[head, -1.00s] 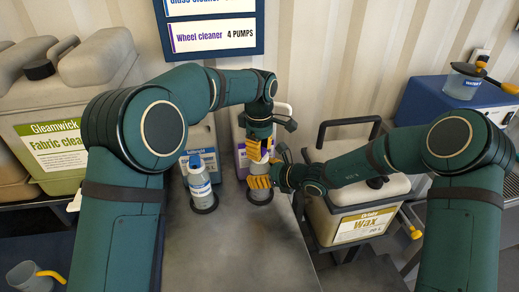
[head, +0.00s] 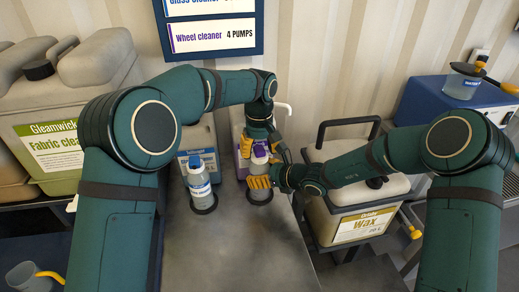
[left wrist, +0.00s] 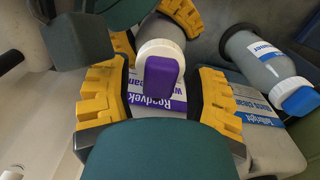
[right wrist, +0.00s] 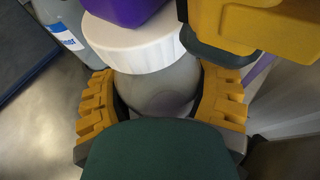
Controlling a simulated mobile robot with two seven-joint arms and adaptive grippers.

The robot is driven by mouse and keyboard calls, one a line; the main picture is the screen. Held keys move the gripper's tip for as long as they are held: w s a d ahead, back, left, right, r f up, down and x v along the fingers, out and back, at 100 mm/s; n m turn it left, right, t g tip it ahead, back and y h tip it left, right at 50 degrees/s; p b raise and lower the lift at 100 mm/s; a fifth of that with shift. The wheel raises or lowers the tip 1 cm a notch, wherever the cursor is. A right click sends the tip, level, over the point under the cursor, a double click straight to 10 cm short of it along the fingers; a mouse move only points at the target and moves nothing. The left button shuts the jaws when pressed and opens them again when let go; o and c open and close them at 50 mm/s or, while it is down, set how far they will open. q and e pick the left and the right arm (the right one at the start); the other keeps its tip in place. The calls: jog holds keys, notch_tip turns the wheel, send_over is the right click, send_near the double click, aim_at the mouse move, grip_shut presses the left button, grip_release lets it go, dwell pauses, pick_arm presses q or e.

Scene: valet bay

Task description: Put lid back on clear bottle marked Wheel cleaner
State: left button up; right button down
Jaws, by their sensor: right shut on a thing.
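A clear bottle with greyish contents (head: 259,194) stands upright on the metal bench; it also shows in the right wrist view (right wrist: 155,88). My right gripper (head: 261,183) is shut around its body. A white lid with a purple top (right wrist: 138,42) sits on the bottle's mouth, with no gap seen at its lower edge. The lid's purple spout also shows in the left wrist view (left wrist: 163,80). My left gripper (head: 258,143) is open just above, its fingers spread either side of the lid, apart from it. The bottle's own marking is hidden.
A second clear bottle with a blue lid (head: 198,178) stands to the left. A Roadvek wheel cleaner jug (left wrist: 150,103) and a Saltbright jug (head: 198,138) are close behind. A wax container (head: 356,226) stands right. The bench front (head: 240,255) is clear.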

pick_arm(q)
jog(key=shift+r, duration=2.25)
jog(key=o, duration=0.5)
jog(key=shift+s+r+n, duration=0.1)
jog(key=shift+r+n, duration=0.35)
jog(key=shift+n, duration=0.45)
jog(key=shift+r+n, duration=0.45)
jog(key=shift+n, duration=0.45)
jog(key=shift+f, duration=4.05)
